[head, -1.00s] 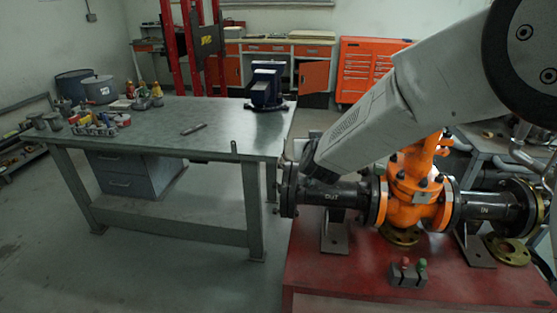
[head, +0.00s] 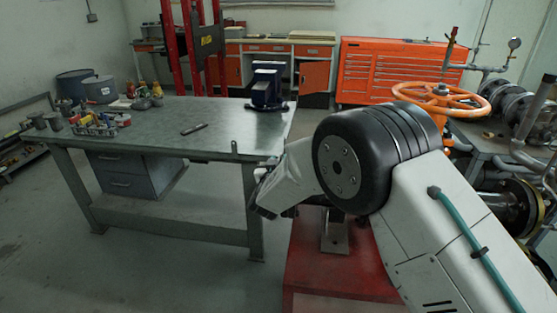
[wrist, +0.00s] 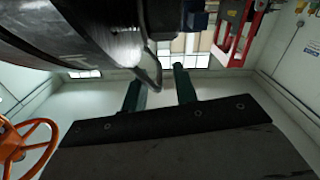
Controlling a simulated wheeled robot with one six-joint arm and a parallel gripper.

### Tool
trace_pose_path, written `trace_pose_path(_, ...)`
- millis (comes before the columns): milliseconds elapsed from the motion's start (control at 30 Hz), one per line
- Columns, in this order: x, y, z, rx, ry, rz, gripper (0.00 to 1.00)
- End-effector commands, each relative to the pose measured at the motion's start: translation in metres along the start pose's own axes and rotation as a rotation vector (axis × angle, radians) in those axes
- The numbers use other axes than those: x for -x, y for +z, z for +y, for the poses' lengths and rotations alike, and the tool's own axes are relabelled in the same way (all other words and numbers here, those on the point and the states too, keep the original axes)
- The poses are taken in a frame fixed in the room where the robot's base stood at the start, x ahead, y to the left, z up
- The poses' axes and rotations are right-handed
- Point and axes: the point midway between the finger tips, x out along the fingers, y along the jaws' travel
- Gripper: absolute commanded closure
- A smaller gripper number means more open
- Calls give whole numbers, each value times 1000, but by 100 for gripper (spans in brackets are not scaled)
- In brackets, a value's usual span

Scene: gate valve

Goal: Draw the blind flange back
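In the wrist view a large dark round metal body fills the upper left; it appears to be the blind flange (wrist: 85,28) at the pipe end. A thin curved dark handle (wrist: 153,68) hangs from its edge. My gripper (wrist: 159,75) has two green fingers standing well apart. The end of the handle shows between them in the picture; I see no contact. In the head view my arm covers the flange, the pipe and most of the valve. Only the valve's orange handwheel (head: 440,97) stands clear above my arm; it also shows in the wrist view (wrist: 25,148).
The red valve stand (head: 325,285) is partly hidden under my arm. A grey workbench (head: 185,140) with a blue vise (head: 266,85) and several small items stands to the left. The floor between bench and stand is clear. Pipework (head: 515,100) stands at the right.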

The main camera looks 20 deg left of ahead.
Motion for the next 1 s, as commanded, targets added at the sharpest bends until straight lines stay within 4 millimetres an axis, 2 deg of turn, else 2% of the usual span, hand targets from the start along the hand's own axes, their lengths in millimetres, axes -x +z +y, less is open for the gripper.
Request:
trace_pose_path(100, -8, 0, 1, -1, 1, 1, 71)
trace_pose_path(367, -9, -1, 0, -1, 0, 0, 71)
trace_pose_path(467, -9, -1, 0, -1, 0, 0, 96)
trace_pose_path(500, -9, -1, 0, -1, -1, 0, 100)
trace_pose_path(667, -8, -1, -2, -1, -2, 1, 100)
trace_pose_path(833, -7, -3, -17, -1, -5, 0, 100)
trace_pose_path(1000, -7, -3, -18, -1, -7, 0, 100)
